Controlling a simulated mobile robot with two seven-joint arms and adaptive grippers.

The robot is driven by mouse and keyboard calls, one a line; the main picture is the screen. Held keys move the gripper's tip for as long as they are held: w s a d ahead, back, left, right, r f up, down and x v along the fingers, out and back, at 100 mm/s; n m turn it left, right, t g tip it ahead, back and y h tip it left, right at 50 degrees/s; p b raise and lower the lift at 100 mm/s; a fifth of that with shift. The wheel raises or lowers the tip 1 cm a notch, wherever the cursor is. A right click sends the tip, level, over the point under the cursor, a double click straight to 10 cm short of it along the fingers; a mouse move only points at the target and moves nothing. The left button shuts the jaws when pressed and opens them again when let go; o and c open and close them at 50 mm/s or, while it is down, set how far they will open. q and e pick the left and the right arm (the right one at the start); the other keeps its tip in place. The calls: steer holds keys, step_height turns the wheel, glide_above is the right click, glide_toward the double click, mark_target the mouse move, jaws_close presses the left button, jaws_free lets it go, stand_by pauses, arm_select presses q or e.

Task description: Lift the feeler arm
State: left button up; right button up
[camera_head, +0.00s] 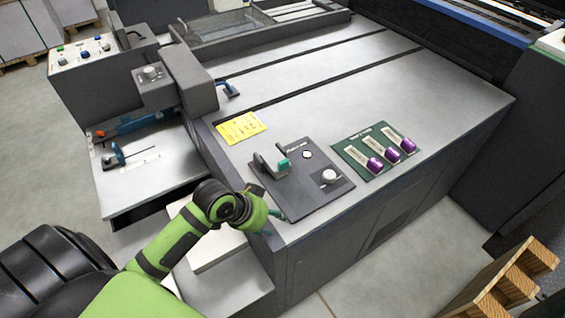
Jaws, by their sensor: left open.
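A dark panel (318,187) lies on the front corner of the grey machine top. On it stands a small grey bracket with a teal-tipped lever (283,165), which looks like the feeler arm; the printed label is too small to read surely. The lever sits low beside its bracket. A white round knob (329,176) and a small round light (307,154) are on the same panel. My left gripper (276,222) is at the machine's front edge, below and apart from the lever. It is open and partly hidden by its own wrist. My right gripper is out of view.
A green panel (350,152) with several purple-ended levers lies to the right. A yellow note (240,127) lies behind the dark panel. A grey block housing (187,75) stands up at the left. A wooden pallet (505,283) is at the lower right. The machine top (410,95) is mostly clear.

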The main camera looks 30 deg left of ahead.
mark_target(281, 164)
arm_select(q)
steer(key=w+a+r+t+h, duration=0.1)
steer(key=w+a+r, duration=0.25)
steer(key=w, duration=0.25)
steer(key=w+a+r+t, duration=0.1)
steer(key=w+a+r, duration=0.2)
steer(key=w+r, duration=0.2)
steer(key=shift+m, duration=0.3)
steer(key=p+x, duration=0.1)
steer(key=x, duration=0.6)
jaws_close()
